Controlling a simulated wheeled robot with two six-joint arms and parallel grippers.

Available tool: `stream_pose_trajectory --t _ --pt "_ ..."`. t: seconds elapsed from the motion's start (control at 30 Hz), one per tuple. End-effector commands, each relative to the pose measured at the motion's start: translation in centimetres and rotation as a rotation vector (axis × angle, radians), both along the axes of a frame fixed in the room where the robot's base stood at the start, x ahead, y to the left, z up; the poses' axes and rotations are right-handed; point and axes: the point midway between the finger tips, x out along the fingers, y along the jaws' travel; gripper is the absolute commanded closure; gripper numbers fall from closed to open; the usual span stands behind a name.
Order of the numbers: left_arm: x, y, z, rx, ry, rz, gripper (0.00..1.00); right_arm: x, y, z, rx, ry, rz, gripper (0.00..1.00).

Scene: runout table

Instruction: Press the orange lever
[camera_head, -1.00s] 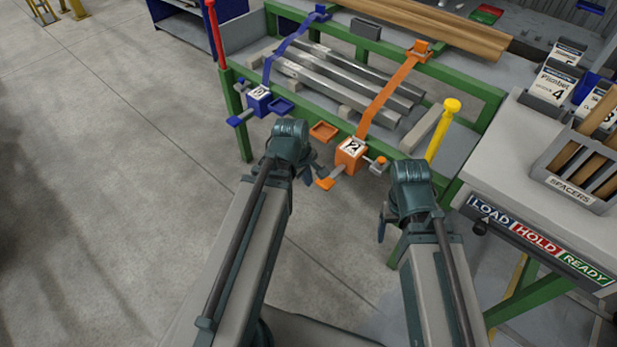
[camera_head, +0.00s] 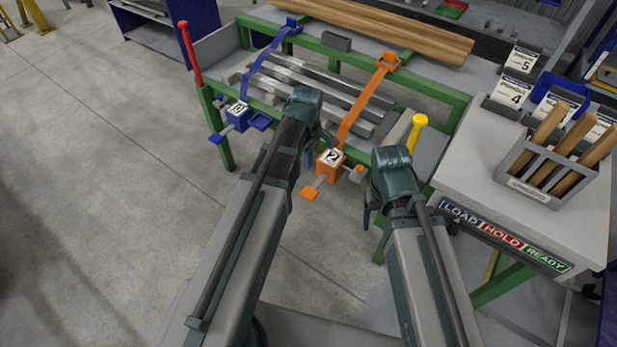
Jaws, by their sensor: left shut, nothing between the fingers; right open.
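The orange box marked 2 (camera_head: 330,160) sits on the green front rail of the runout table. The orange lever (camera_head: 310,194) sticks out from it toward me on a grey shaft, ending in a flat orange pad. My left gripper (camera_head: 318,148) is shut and empty, just left of and above the box, partly hidden by its own wrist. I see no contact with the lever pad, which is in plain view below it. My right gripper (camera_head: 368,212) is open and empty, right of the lever and lower, mostly hidden behind its wrist.
A blue box (camera_head: 237,112) with its own lever stands left on the rail. A red post (camera_head: 189,52) and a yellow post (camera_head: 415,130) flank the rail. A side bench (camera_head: 455,175) with a spacer rack is at right. The floor in front is clear.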

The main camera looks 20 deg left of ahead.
Motion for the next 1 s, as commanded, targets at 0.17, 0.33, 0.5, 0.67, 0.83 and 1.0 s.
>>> stream_pose_trajectory --t 0.17,0.33,0.5,0.67,0.83,1.0 --pt "0.4 -0.4 0.7 0.010 0.018 0.003 1.00 0.0 0.0 0.7 0.000 0.000 0.000 0.24" --pt "0.3 -0.4 0.6 0.010 0.018 0.003 1.00 0.0 0.0 0.6 0.000 0.000 0.000 0.24" --pt "0.4 -0.3 0.5 0.008 0.017 0.003 1.00 0.0 0.0 0.5 0.000 0.000 0.000 0.24" --pt "0.3 -0.3 -0.1 0.008 0.017 0.003 1.00 0.0 0.0 -0.1 0.000 0.000 0.000 0.24" --pt "0.4 -0.3 -1.6 0.008 0.017 0.003 1.00 0.0 0.0 -1.6 0.000 0.000 0.000 0.24" --pt "0.4 -0.3 -3.8 0.008 0.017 0.003 1.00 0.0 0.0 -3.8 0.000 0.000 0.000 0.24"
